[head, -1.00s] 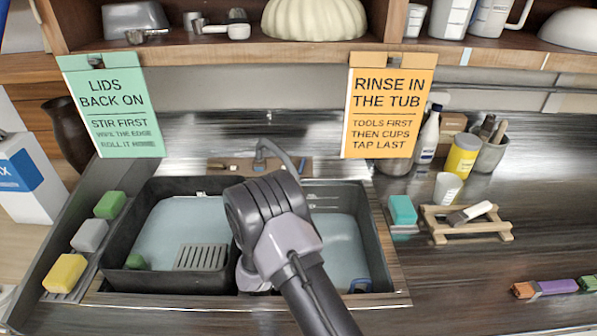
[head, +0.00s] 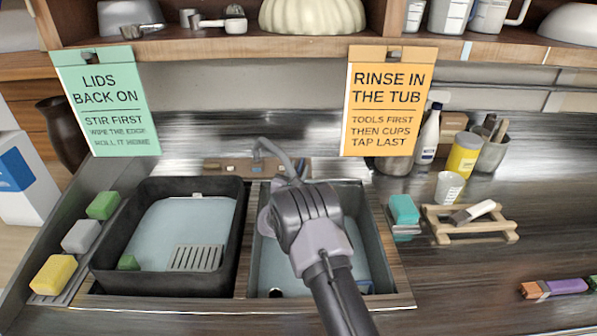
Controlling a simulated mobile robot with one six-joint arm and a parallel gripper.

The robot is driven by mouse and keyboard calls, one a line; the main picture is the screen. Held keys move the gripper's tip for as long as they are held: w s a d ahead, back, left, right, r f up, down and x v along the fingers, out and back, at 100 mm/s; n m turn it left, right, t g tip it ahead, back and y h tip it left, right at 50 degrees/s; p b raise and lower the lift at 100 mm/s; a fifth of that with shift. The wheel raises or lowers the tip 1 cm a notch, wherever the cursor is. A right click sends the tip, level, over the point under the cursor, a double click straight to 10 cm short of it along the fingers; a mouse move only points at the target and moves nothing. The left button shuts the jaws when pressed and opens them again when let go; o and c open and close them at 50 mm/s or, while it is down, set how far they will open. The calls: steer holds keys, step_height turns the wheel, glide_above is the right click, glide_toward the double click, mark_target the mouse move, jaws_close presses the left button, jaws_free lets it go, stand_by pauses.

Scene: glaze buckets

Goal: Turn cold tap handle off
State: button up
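The grey tap (head: 265,150) rises behind the double sink, and its curved spout reaches forward and right. It stands on a wooden ledge (head: 212,167) with small fittings on it. They are too small to tell which is the cold handle or how it is turned. My arm (head: 308,215) comes up from the bottom and covers part of the right basin (head: 374,235), just in front of the tap. My gripper's fingers are hidden by the arm, so I cannot see whether they touch anything.
A black tub (head: 103,250) fills the left side of the sink. Sponges (head: 82,236) line its left. A teal sponge (head: 403,209), a wooden rack (head: 440,230) and a white cup (head: 448,188) stand right. Two hanging signs (head: 384,105) flank the tap. The right counter is mostly clear.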

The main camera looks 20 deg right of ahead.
steer(key=shift+c, duration=0.2)
jaws_close()
steer(key=shift+w+a+m+g+h+b, duration=0.15)
steer(key=shift+m+g+h+b, duration=0.25)
steer(key=shift+m+b, duration=0.3)
steer(key=shift+m+g, duration=0.3)
steer(key=shift+m, duration=0.1)
steer(key=shift+o, duration=0.2)
jaws_free()
steer(key=shift+r+h, duration=0.1)
steer(key=shift+h, duration=0.2)
